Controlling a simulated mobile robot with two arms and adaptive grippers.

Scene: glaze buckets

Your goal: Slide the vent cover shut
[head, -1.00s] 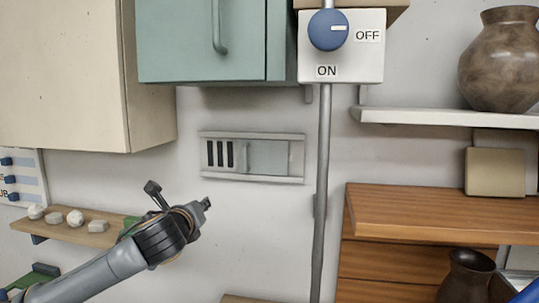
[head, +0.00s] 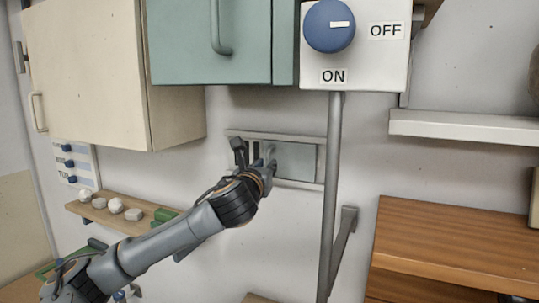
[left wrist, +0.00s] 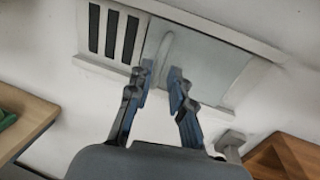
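The vent (head: 308,184) is a pale wall frame with dark slots (left wrist: 112,32) exposed at its left. Its flat grey cover (head: 298,160) lies over the right part, and also shows in the left wrist view (left wrist: 208,65). An upright handle (left wrist: 164,47) stands near the cover's left edge. My left gripper (head: 255,157) is in front of the vent and hides part of the slots and handle in the head view. In the left wrist view its fingers (left wrist: 162,77) are apart, with the handle beyond the gap between them; contact cannot be told. My right gripper is out of view.
A grey vertical pole (head: 331,190) under the switch box (head: 354,45) stands right of the vent. A teal cabinet (head: 210,45) hangs above. A small shelf with stones (head: 105,214) is at lower left, and a wooden unit (head: 460,240) at right.

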